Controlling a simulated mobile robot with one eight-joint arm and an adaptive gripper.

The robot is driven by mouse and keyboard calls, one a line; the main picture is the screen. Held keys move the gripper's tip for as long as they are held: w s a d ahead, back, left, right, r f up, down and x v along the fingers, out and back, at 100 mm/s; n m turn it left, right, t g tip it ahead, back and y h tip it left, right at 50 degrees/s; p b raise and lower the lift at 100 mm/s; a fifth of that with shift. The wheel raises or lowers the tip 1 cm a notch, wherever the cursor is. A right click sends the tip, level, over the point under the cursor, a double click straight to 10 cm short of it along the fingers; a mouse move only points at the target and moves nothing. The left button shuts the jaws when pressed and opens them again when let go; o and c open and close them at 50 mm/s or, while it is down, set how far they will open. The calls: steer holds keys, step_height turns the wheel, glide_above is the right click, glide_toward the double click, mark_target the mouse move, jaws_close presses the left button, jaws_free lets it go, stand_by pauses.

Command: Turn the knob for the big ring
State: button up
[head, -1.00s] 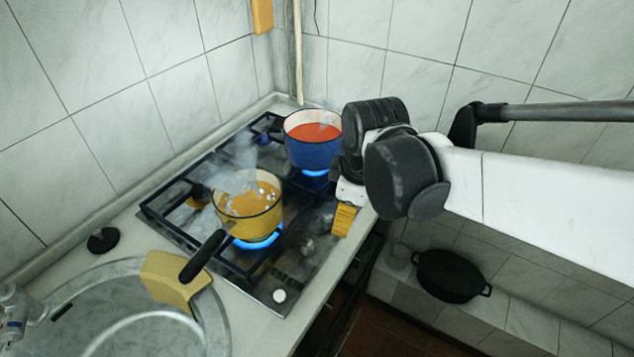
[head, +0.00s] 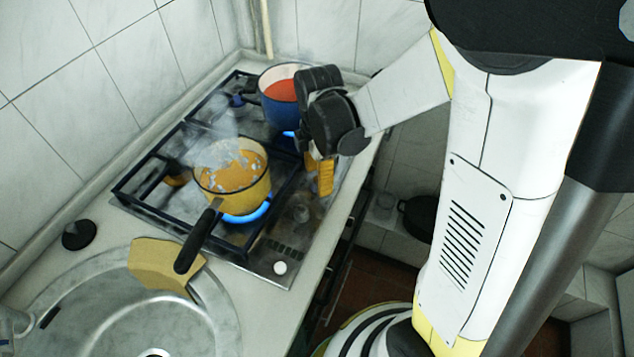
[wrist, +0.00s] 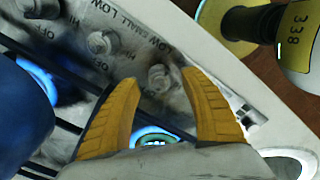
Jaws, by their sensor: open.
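My gripper (head: 322,180) hangs over the right edge of the stove, beside the blue pot (head: 278,110). In the wrist view its two yellow fingers are open, with a grey knob (wrist: 160,78) between their tips; I cannot tell if they touch it. A second knob (wrist: 100,43) is up and left, outside the fingers. The panel has partly readable marks such as OFF, HI, LOW and SMALL. A yellow pot (head: 232,180) stands over a lit blue flame (head: 246,215). Flame also shows under the blue pot.
Steam rises from the yellow pot, whose dark handle (head: 198,238) points toward the sink (head: 110,305). A sponge-coloured block (head: 165,262) lies on the sink's rim. A black pot (head: 418,218) stands low at the right. My own body fills the right side.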

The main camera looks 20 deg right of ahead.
steer(key=shift+f, duration=0.75)
